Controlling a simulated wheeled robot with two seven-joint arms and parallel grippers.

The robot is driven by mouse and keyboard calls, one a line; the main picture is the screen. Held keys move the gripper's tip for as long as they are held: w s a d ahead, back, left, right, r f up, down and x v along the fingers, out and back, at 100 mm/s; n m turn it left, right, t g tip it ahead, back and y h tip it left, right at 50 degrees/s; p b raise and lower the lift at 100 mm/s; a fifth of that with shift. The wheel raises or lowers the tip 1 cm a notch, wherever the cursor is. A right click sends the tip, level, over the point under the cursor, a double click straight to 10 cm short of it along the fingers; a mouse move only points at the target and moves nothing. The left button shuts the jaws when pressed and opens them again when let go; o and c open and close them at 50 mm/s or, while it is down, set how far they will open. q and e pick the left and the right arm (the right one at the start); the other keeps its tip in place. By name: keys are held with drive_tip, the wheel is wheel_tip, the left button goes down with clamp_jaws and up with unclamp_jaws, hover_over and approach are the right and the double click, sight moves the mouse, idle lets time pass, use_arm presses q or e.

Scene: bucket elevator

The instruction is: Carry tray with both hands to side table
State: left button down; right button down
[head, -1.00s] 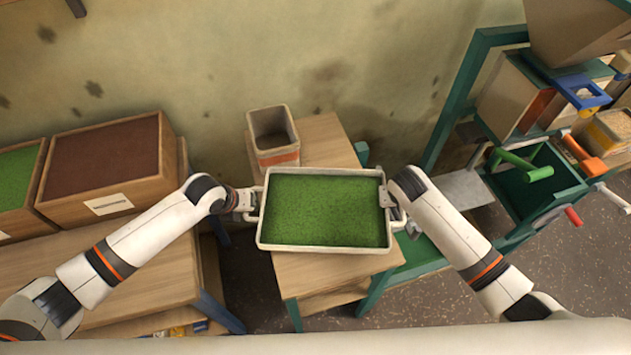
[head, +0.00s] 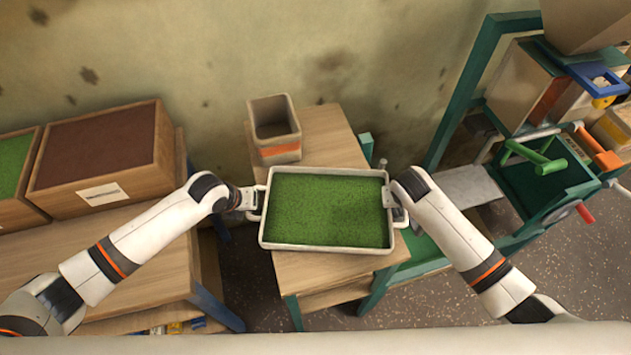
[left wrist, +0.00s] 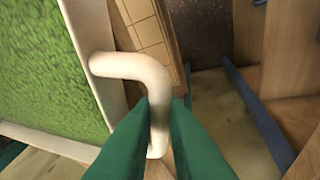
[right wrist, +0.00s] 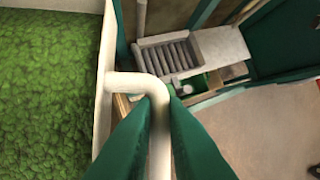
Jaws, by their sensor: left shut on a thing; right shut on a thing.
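The tray (head: 328,248) is white-rimmed and filled with green granular material. In the head view it appears over the small wooden side table (head: 325,130); I cannot tell whether it touches the top. My left gripper (head: 252,203) is shut on the tray's left handle, and the left wrist view shows green fingers around the white handle (left wrist: 130,66). My right gripper (head: 396,205) is shut on the right handle, which shows between the fingers in the right wrist view (right wrist: 135,84). The tray looks about level.
A bin with an orange band (head: 275,128) stands on the far part of the side table. At left, a wooden bench (head: 130,255) holds a brown-filled box (head: 100,150) and a green-filled box. At right stands a green-framed machine (head: 470,85) with a green crank handle (head: 535,157).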

use_arm(q)
drive_tip(key=shift+f, duration=0.45)
use_arm(e)
drive_tip(key=shift+f, duration=0.4)
use_arm(q)
drive_tip(key=c, duration=1.5)
unclamp_jaws()
drive_tip(key=shift+r, duration=0.1)
use_arm(e)
drive_tip(key=c, duration=1.5)
unclamp_jaws()
use_arm(q)
drive_tip(key=shift+o, duration=0.2)
use_arm(e)
drive_tip(key=shift+o, duration=0.2)
use_arm(q)
drive_tip(key=shift+s, duration=0.1)
use_arm(e)
drive_tip(key=shift+s, duration=0.1)
drive_tip(key=shift+r, duration=0.15)
use_arm(q)
drive_tip(key=v, duration=1.2)
use_arm(e)
drive_tip(key=v, duration=1.2)
use_arm(q)
drive_tip(key=shift+a, duration=0.1)
use_arm(e)
drive_tip(key=shift+a, duration=0.1)
